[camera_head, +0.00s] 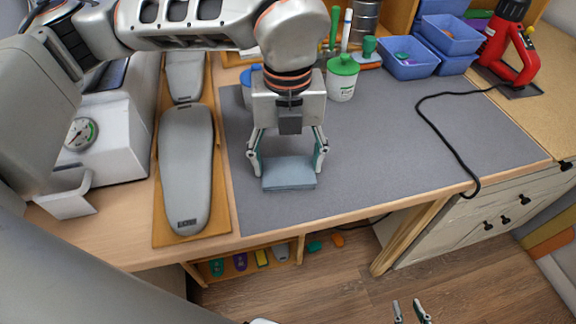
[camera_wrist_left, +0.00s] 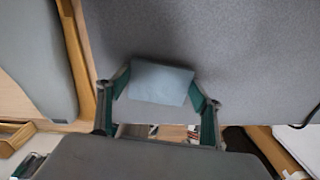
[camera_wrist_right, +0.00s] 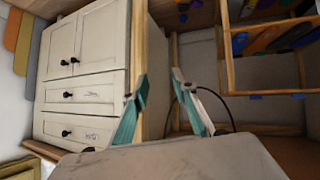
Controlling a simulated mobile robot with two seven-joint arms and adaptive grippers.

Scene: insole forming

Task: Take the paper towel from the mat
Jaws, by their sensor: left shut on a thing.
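The paper towel (camera_head: 289,173) is a folded blue-grey pad at the front left of the dark grey mat (camera_head: 400,150). My left gripper (camera_head: 288,172) points down over it, with one finger at each side of the pad. In the left wrist view the paper towel (camera_wrist_left: 160,82) sits between the fingertips (camera_wrist_left: 160,88), which close on its two sides. I cannot tell whether it is clear of the mat. My right gripper (camera_head: 410,312) is low in front of the table, over the floor. In the right wrist view its fingers (camera_wrist_right: 157,85) are apart with nothing between them.
Left of the mat, grey insole forms (camera_head: 186,165) lie on a wooden board, beside a machine with a gauge (camera_head: 82,134). Behind are a green-lidded jar (camera_head: 341,80), blue bins (camera_head: 408,62) and a red tool (camera_head: 510,45) with a black cable (camera_head: 450,140). The mat's middle is clear.

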